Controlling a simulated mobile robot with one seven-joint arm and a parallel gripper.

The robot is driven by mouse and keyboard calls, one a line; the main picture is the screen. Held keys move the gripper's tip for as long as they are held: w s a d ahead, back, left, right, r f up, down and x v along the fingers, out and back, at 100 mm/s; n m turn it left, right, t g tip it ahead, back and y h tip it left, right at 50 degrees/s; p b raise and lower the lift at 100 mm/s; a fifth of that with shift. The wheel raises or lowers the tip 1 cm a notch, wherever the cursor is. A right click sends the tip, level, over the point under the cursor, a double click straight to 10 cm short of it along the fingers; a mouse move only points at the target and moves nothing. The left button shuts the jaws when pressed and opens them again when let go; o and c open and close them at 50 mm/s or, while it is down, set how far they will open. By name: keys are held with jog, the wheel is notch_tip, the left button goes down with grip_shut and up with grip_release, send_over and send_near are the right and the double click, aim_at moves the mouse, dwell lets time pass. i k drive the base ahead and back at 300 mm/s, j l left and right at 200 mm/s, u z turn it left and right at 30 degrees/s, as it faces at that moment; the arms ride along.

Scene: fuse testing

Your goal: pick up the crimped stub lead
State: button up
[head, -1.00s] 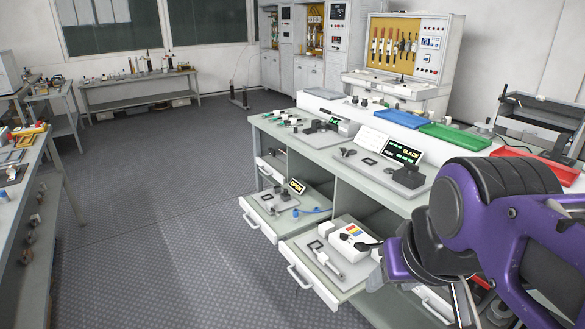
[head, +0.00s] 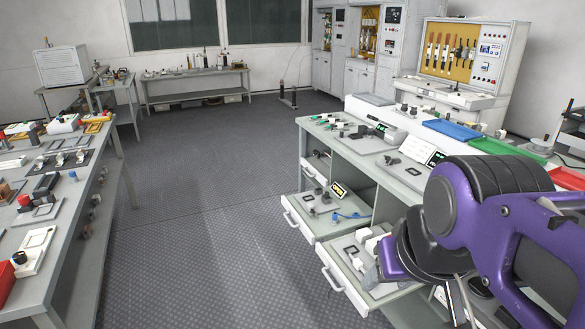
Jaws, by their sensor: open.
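I cannot make out for sure which thing is the crimped stub lead. A short blue lead (head: 347,216) lies in the upper open drawer (head: 297,217) of the right bench, near small grey parts. Several small leads with green and dark ends (head: 335,124) lie on that bench's top. My purple arm fills the lower right. My gripper (head: 458,304) is partly seen at the bottom edge, its jaws apart, with nothing seen between them. It is in front of the bench and right of the drawers. It hides part of the lower drawer.
The lower drawer (head: 336,283) also stands open. The left bench (head: 88,215) carries several fixtures and small parts. The grey floor (head: 200,200) between the benches is clear. Blue (head: 452,131) and green (head: 498,147) trays stand on the right bench's back shelf.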

aim_at(310, 207)
jog(key=k, duration=0.45)
jog(key=z, duration=0.35)
jog(key=k+z, duration=0.15)
jog(key=z, duration=0.15)
jog(key=l+z, duration=0.1)
jog(key=z, duration=1.65)
jog(key=j+z, duration=0.15)
jog(key=j, duration=0.2)
jog(key=k+j+z, duration=0.15)
jog(key=j, duration=0.15)
jog(key=k+j, duration=0.1)
jog(key=j, duration=1.25)
jog(key=k+j, duration=0.15)
jog(key=j, duration=0.55)
jog(key=k+j, duration=0.1)
jog(key=j, duration=1.25)
jog(key=k, duration=0.05)
